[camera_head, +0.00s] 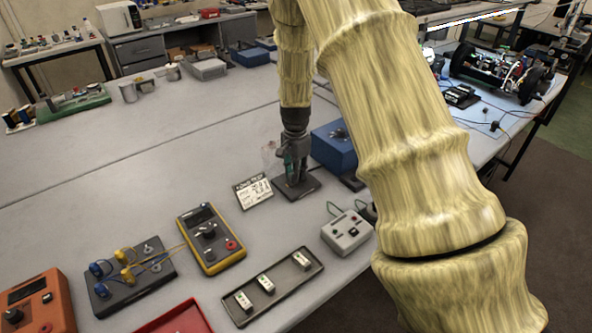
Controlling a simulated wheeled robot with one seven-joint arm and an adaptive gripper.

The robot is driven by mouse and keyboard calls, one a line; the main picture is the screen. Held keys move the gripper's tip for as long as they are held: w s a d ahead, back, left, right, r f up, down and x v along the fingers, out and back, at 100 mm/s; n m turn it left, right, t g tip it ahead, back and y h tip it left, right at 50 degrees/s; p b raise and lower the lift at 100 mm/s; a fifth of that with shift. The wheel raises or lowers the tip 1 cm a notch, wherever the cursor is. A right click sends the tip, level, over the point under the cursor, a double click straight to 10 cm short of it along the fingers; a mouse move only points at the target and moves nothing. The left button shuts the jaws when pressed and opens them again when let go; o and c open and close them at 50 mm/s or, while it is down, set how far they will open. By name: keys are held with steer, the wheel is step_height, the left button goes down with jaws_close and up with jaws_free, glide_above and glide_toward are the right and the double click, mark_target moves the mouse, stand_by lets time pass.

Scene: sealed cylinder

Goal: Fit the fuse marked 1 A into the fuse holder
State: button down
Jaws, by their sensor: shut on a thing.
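My gripper (295,176) points straight down at the middle of the table. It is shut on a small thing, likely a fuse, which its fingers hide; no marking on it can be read. Right under it is a dark flat base (304,187), which looks like the fuse holder. I cannot tell whether the held thing touches it. A clear upright piece (270,156) stands just behind and left of the base. Three white fuses lie in the dark tray in front: a left one (243,301), a middle one (265,283) and a right one (301,260). Their ratings are too small to read.
A printed card (253,192) stands left of the base. A blue box (334,146) is close on the right. The fuse tray (283,284), a grey tester (347,232) and a yellow meter (210,238) are in front.

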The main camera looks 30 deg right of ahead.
steer(key=shift+f, duration=0.3)
steer(key=shift+f, duration=0.15)
steer(key=c, duration=1.3)
jaws_free()
steer(key=shift+c, duration=0.2)
step_height(320, 180, up, 12)
steer(key=b, duration=0.2)
steer(key=shift+r+b, duration=0.2)
steer(key=shift+b, duration=0.15)
